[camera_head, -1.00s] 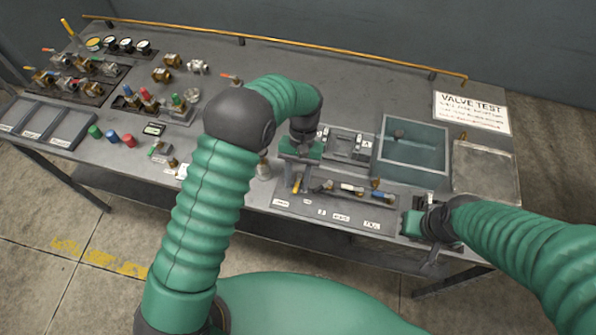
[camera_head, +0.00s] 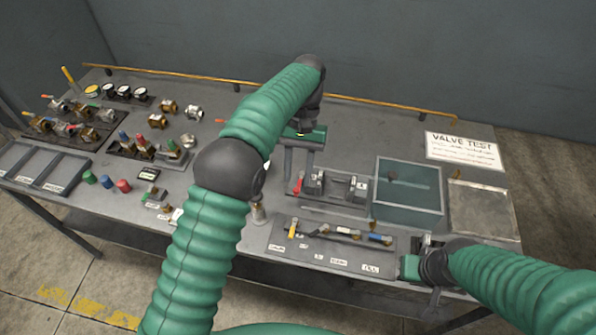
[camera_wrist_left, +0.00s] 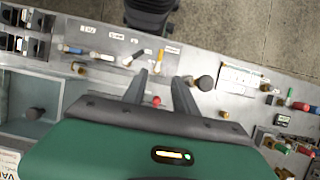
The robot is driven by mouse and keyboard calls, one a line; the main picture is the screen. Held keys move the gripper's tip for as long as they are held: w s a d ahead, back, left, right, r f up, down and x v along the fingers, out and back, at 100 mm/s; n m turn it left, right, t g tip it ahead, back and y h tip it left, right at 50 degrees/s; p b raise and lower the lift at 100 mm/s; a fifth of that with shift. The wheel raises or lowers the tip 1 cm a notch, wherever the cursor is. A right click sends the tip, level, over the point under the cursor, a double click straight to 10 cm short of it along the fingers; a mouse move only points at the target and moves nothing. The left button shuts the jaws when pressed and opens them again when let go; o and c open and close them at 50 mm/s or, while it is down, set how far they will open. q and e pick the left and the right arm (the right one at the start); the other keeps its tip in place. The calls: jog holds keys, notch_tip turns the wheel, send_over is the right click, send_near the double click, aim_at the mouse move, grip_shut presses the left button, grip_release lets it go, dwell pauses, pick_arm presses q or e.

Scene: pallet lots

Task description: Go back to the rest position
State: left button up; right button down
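My left gripper (camera_head: 298,175) hangs fingers-down above the middle of the bench, left of the grey clamp-like fixture (camera_head: 338,187). In the left wrist view its two fingers (camera_wrist_left: 161,76) stand apart with nothing held between them. A small red part (camera_wrist_left: 156,101) shows between the fingers, below them; it also shows by the fixture in the head view (camera_head: 297,186). My right gripper (camera_head: 432,258) is low at the bench's front edge, right of the tool panel; its fingers are too dark and hidden to judge.
A glass-walled tank (camera_head: 408,205) and a flat metal tray (camera_head: 482,210) stand to the right, with a VALVE TEST sign (camera_head: 463,150) behind. A tool panel (camera_head: 330,258) with several coloured-handled tools lies in front. Valves and bins (camera_head: 50,170) fill the left. A brass rail (camera_head: 270,91) runs along the back.

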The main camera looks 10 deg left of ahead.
pick_arm(q)
jog(key=s+a+f+t, duration=0.3)
jog(key=s+a, duration=0.1)
jog(key=s, duration=0.5)
jog(key=s+a+f+t, duration=0.4)
jog(key=s+a, duration=0.1)
jog(key=s, duration=0.4)
jog(key=shift+a, duration=0.3)
jog(key=shift+f, duration=0.1)
dwell(1.0)
